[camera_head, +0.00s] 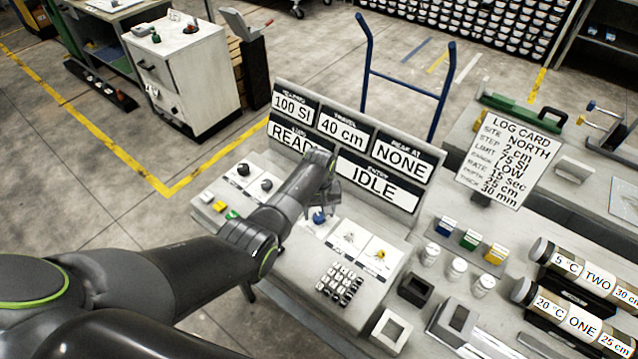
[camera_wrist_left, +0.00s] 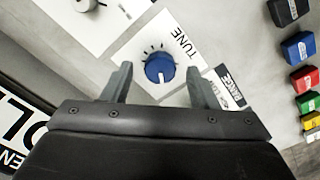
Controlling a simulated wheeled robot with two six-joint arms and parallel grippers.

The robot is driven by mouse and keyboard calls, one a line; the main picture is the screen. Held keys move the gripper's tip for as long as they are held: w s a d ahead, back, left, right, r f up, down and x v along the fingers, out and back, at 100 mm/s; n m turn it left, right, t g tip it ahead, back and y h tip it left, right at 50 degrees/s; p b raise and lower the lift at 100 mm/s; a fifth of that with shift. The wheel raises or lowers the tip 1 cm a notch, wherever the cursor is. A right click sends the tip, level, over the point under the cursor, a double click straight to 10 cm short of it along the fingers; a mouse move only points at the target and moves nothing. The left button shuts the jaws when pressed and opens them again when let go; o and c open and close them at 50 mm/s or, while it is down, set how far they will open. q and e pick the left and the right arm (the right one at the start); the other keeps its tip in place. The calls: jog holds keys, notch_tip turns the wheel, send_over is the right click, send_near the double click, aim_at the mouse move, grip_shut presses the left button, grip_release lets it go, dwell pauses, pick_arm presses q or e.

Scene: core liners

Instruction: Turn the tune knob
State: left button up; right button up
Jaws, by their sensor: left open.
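The tune knob (camera_wrist_left: 160,67) is a round blue knob with a pale pointer line, on a white plate marked TUNE with tick marks around it. It also shows in the head view (camera_head: 319,217), just below my left gripper. My left gripper (camera_wrist_left: 158,82) is open above the panel, with one finger on each side of the knob in the wrist view. A gap shows between each finger and the knob. I cannot tell how high the fingertips are above the panel. My right gripper is not in view.
The display board (camera_head: 345,145) stands behind the console, close to my left arm. A keypad (camera_head: 340,284), a yellow knob (camera_head: 380,254) and dark knobs (camera_head: 267,184) are on the same console. Colored blocks (camera_head: 470,239) and labelled core tubes (camera_head: 570,322) lie to the right.

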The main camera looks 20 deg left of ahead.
aim_at(319, 217)
pick_arm(q)
notch_tip(319, 217, up, 16)
jog(key=b, duration=0.1)
jog(key=shift+f+b, duration=0.15)
jog(key=shift+b, duration=0.2)
dwell(0.4)
